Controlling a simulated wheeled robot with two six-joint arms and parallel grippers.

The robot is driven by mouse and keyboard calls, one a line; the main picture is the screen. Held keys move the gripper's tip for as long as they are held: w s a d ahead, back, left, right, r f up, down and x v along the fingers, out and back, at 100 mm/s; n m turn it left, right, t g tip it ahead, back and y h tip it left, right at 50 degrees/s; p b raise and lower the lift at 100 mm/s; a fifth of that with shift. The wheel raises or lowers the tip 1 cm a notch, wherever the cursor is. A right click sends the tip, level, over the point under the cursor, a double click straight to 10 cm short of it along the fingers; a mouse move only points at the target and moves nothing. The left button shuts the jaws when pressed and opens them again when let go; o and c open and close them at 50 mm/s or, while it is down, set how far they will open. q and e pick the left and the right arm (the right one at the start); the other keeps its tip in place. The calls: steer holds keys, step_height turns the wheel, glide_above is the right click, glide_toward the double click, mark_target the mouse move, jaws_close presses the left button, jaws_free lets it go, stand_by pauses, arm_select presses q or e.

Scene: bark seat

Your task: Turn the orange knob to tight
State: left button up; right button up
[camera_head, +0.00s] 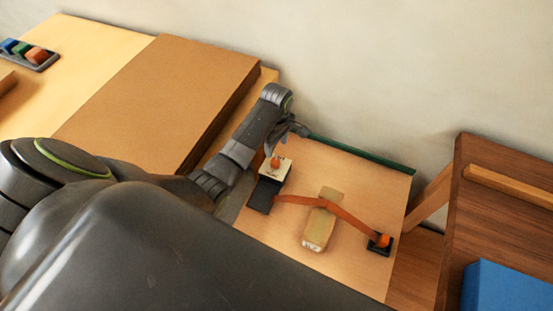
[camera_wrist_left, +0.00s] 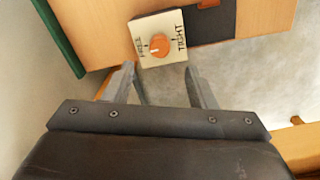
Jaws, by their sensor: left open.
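The orange knob (camera_head: 276,162) sits on a pale square plate (camera_head: 283,171) at the left side of a wooden board. In the left wrist view the knob (camera_wrist_left: 159,46) is round, on the plate (camera_wrist_left: 173,21) lettered FREE on the left and TIGHT on the right. A small pale mark on the knob appears to lie toward the FREE side. My left gripper (camera_wrist_left: 160,70) is open and empty, its two fingers spread just short of the plate and not touching the knob. In the head view my left gripper (camera_head: 286,138) hangs close beside the knob. My right gripper is not in view.
An orange strap (camera_head: 345,216) runs from a dark block (camera_head: 264,195) over a wooden block (camera_head: 319,234) to a dark buckle (camera_head: 380,244). A green strip (camera_head: 362,155) edges the board. A large brown box (camera_head: 165,90) stands left; a blue object (camera_head: 508,287) lies right.

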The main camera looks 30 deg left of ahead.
mark_target(276, 162)
arm_select(q)
step_height(276, 162, down, 6)
steer(key=shift+r+b, duration=0.25)
steer(key=shift+b, duration=0.05)
step_height(276, 162, down, 3)
steer(key=shift+f, duration=0.4)
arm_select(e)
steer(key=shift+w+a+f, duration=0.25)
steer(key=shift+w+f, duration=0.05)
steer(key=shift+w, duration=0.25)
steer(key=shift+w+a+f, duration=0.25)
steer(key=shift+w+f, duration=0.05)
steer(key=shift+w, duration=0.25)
arm_select(q)
steer(key=c, duration=1)
steer(key=shift+o, duration=0.2)
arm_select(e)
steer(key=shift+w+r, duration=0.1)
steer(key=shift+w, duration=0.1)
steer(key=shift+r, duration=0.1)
